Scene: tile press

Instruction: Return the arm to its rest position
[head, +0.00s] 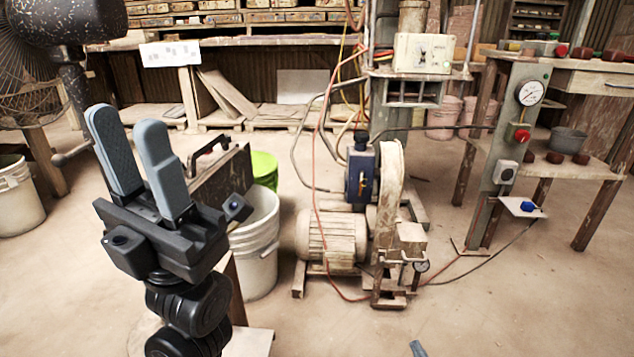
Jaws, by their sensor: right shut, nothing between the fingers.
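My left gripper (131,116) stands on the left side of the head view with its two grey-blue fingers pointing up. The fingers are apart with a gap between them, and nothing is held there. My black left arm rises below it from the bottom of the view. Of my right gripper (418,349), only a small grey-blue fingertip shows at the bottom edge. It is shut and the rest of it is out of view.
A white bucket (254,245) and a green bucket (264,168) stand just right of my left gripper. A motor (335,236) sits on the floor at centre. A control post (505,150) with a gauge stands at right. Open floor lies at lower right.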

